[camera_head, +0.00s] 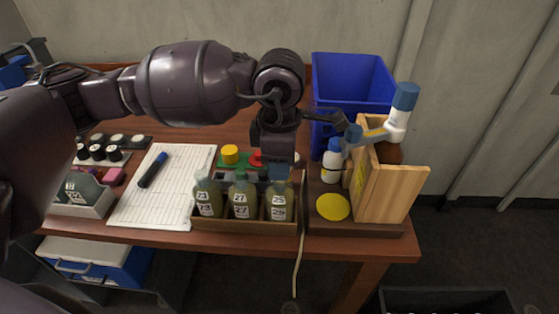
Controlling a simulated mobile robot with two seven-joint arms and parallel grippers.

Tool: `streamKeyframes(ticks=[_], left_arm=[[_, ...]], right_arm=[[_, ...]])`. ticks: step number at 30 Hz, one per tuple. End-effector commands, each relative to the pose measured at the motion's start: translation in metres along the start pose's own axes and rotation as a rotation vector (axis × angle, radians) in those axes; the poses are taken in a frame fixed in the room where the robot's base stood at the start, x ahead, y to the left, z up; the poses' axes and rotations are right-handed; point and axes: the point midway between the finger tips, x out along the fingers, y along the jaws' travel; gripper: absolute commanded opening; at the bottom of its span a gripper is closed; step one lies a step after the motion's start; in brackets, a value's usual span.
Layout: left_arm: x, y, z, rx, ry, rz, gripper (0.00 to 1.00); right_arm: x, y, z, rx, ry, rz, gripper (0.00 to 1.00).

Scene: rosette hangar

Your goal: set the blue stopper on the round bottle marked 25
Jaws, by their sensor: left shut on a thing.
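My left gripper (280,158) points down over the rightmost bottle in the wooden rack. It is shut on the blue stopper (281,171), which shows just below the fingers at the neck of the bottle marked 25 (279,203). I cannot tell whether the stopper is seated or only held at the mouth. The bottle stands upright, holding yellow-green liquid. Bottles marked 27 (242,200) and, it seems, 23 (208,198) stand beside it in the rack (245,228). My right gripper is not in view.
Yellow (230,154) and red (255,158) stoppers sit behind the rack. A wooden box (389,194), a white bottle (332,163) and a yellow disc (332,207) are to the right. A blue bin (350,82) stands behind. Paper (150,205) with a marker (153,170) lies left.

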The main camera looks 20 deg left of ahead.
Motion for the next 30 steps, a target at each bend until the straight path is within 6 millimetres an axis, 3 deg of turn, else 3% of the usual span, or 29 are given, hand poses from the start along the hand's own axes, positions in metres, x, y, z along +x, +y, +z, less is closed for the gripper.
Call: streamKeyframes(ticks=[17,30], left_arm=[[0.0,0.0,0.0,0.0,0.0,0.0,0.11],[0.006,0.0,0.0,0.0,0.0,-0.001,0.11]], right_arm=[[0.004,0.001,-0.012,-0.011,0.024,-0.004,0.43],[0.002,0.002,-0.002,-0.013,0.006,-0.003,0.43]])
